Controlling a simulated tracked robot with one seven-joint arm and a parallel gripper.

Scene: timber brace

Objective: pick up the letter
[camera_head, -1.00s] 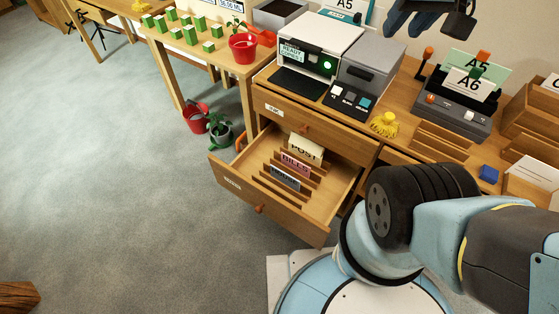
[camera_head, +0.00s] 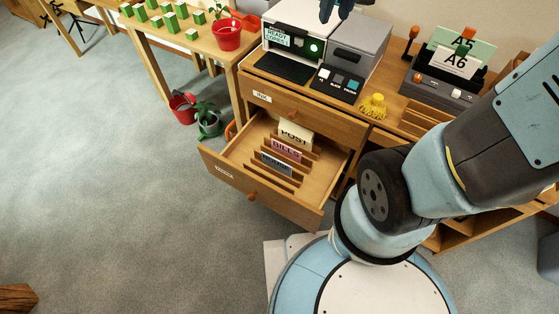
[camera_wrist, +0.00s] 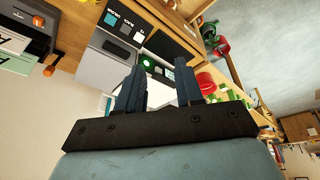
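My gripper (camera_head: 335,9) shows only in part at the top edge of the head view, above the printer. In the wrist view its two dark fingers (camera_wrist: 159,88) stand apart with nothing between them. An open drawer (camera_head: 222,172) holds wooden dividers and labelled cards: a cream POST card (camera_head: 295,134), a pink BILLS card (camera_head: 286,151) and a grey card (camera_head: 276,164) whose word is hard to read. I cannot tell whether any of these is the letter. No loose letter is plain in view.
A white printer (camera_head: 301,27) with a lit green button stands on the desk, with a grey box beside it and a yellow tufted thing (camera_head: 373,105). A card holder (camera_head: 440,91) with A5 and A6 cards is to the right. A red pot (camera_head: 227,36) stands on the left table.

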